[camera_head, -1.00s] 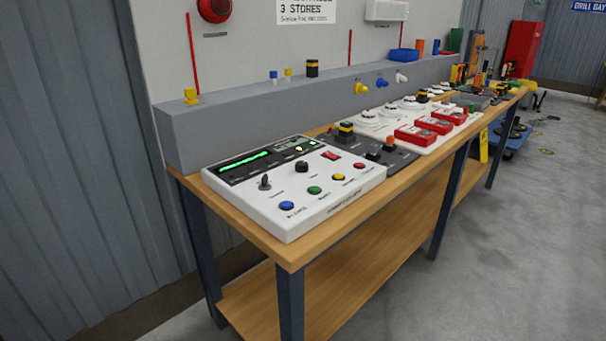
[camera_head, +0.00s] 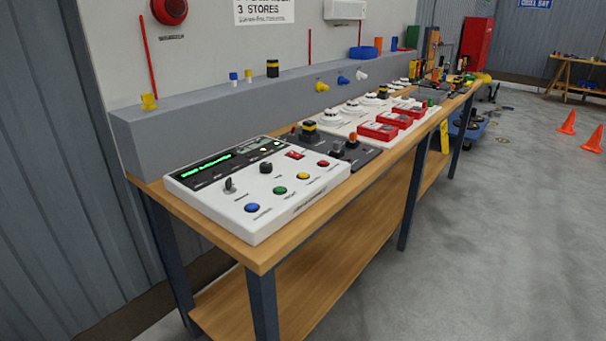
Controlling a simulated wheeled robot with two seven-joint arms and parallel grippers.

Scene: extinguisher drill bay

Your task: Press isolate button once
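A white control panel (camera_head: 300,198) lies on the near end of the wooden workbench. Its dark strip holds a lit green display (camera_head: 206,166). Along its front are a blue button (camera_head: 252,208), a green button (camera_head: 280,190), a yellow button (camera_head: 303,175) and a red button (camera_head: 323,163). Behind them are a black key-like switch (camera_head: 229,186), a black knob (camera_head: 266,168) and a red rectangular piece (camera_head: 295,155). The labels are too small to read, so I cannot tell which button is isolate. Neither gripper is in view.
The workbench (camera_head: 262,257) runs away to the right, with a grey ledge (camera_head: 190,138) behind. A dark control plate (camera_head: 358,158) and red boxes (camera_head: 378,131) stand beyond the panel. Bare concrete floor (camera_head: 470,240) lies in front. Orange cones (camera_head: 567,122) stand far right.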

